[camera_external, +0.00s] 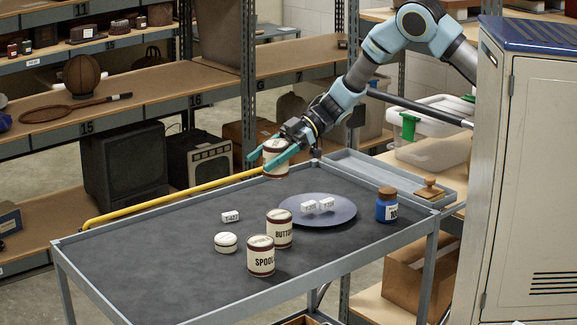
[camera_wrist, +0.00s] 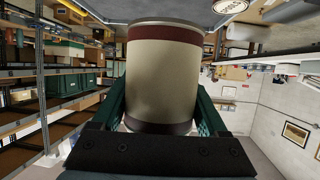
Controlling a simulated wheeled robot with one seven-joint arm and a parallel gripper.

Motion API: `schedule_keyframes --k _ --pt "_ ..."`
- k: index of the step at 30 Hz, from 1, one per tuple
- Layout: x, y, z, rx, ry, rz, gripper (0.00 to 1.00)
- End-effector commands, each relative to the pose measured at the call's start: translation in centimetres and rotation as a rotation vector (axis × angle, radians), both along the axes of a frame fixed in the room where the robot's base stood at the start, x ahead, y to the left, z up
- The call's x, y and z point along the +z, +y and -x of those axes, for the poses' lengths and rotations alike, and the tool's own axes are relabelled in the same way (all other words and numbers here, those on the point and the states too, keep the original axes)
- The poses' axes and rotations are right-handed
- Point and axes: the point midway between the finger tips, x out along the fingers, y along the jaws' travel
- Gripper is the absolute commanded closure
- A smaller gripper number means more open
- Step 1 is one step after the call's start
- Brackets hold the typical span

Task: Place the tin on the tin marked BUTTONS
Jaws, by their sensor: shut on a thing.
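My gripper (camera_external: 271,157) is shut on a cream tin (camera_external: 276,160) with dark red bands. It holds the tin up near the back edge of the cart's grey top, behind the other tins. The held tin (camera_wrist: 163,80) fills the middle of the wrist view between the green fingers, and no label shows on that side. The tin marked BUTTONS (camera_external: 280,233) stands upright on the cart, below and in front of the held tin. A similar tin marked SPOOLS (camera_external: 261,261) stands just in front of it. The top of the BUTTONS tin is clear.
The cart's left part is clear.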

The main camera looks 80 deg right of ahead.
Motion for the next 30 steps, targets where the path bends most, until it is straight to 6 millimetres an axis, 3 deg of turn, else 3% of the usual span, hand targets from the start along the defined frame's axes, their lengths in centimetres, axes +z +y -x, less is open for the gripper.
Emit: schedule_keyframes --k 3,6,15,30 --pt "1.2 2.1 0.7 0.056 0.003 -0.005 1.00" --pt "1.1 2.9 1.1 0.077 0.008 -0.011 1.00" --pt "-3.5 3.0 1.2 0.081 0.009 -0.013 1.00" --pt "-8.4 3.0 1.1 0.080 0.004 -0.011 1.00"
